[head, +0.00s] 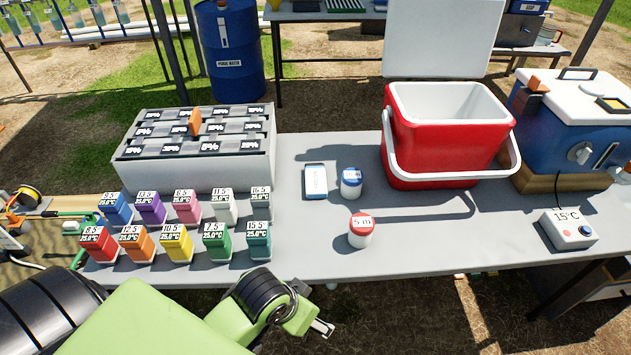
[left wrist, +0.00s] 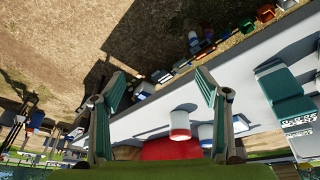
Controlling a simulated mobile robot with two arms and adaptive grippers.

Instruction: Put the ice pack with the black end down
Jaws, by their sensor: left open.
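I cannot pick out an ice pack with a black end in either view. A flat white pack with blue edges (head: 316,180) lies on the table left of the blue-lidded jar; its ends are too small to tell. A grey box (head: 195,178) at the left holds rows of dark-topped slabs with white labels. My left gripper (head: 318,328) is at the table's front edge, low in the head view. In the left wrist view my left gripper (left wrist: 160,76) is open, with nothing visible between its green fingers. My right gripper is not in view.
An open red cooler (head: 440,150) stands at the back right. Several coloured labelled blocks (head: 176,243) stand at the left. A white 15°C box (head: 567,229) is at the right. Front-middle table is clear.

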